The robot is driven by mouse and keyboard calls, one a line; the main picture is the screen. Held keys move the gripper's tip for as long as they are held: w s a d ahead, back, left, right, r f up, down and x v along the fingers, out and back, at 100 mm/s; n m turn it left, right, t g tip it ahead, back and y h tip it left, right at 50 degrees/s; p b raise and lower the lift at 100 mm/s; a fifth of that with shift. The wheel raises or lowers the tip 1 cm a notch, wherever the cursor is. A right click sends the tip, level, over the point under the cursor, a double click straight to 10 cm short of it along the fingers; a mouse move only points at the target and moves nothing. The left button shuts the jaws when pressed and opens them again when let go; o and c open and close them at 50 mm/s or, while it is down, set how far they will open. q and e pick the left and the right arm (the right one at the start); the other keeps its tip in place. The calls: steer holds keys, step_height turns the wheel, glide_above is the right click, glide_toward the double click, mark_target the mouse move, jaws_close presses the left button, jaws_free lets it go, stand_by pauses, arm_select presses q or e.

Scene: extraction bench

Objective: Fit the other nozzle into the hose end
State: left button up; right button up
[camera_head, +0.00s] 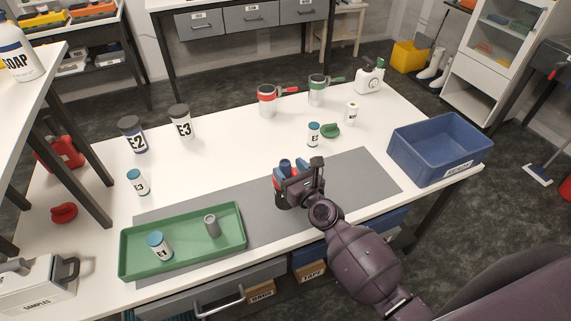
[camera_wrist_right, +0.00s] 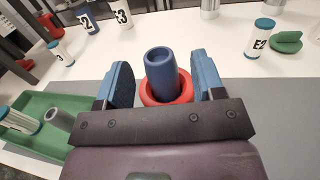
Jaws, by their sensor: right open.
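In the right wrist view a blue tube-shaped piece (camera_wrist_right: 161,75), apparently a nozzle, stands upright inside a red ring-shaped holder (camera_wrist_right: 181,91), apparently the hose end. My right gripper (camera_wrist_right: 163,82) is open, with one blue finger on each side of the blue piece and visible gaps to both. In the head view this gripper (camera_head: 294,170) is over the grey mat and hides most of the red holder. My left gripper is not in view.
A jar marked E1 (camera_head: 160,246) leans in the tray. The grey mat (camera_head: 355,180) is clear to the gripper's right. A blue crate (camera_head: 437,170) stands at the right. Jars E2 (camera_head: 132,135) and E3 (camera_head: 181,122) and red and green-lidded containers stand farther back.

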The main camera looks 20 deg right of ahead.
steer(key=v, duration=0.9)
steer(key=shift+s+b, duration=0.25)
steer(key=shift+b, duration=0.1)
steer(key=s+d+f+n+g+h, duration=0.1)
steer(key=s+n, duration=0.4)
steer(key=n, duration=0.6)
steer(key=s+d+f+n+g+h, duration=0.1)
steer(key=s+d+f+n+g, duration=0.2)
steer(key=n, duration=0.9)
steer(key=s+d+f+n+g+h, duration=0.1)
steer(key=s+d+f+n+h, duration=0.1)
steer(key=s+f+n, duration=0.4)
steer(key=s+d+n, duration=0.1)
steer(key=s+n, duration=0.1)
steer(key=n, duration=0.3)
steer(key=shift+d+f+n+g, duration=0.25)
steer(key=shift+d+n+g, duration=0.05)
steer(key=shift+g, duration=0.1)
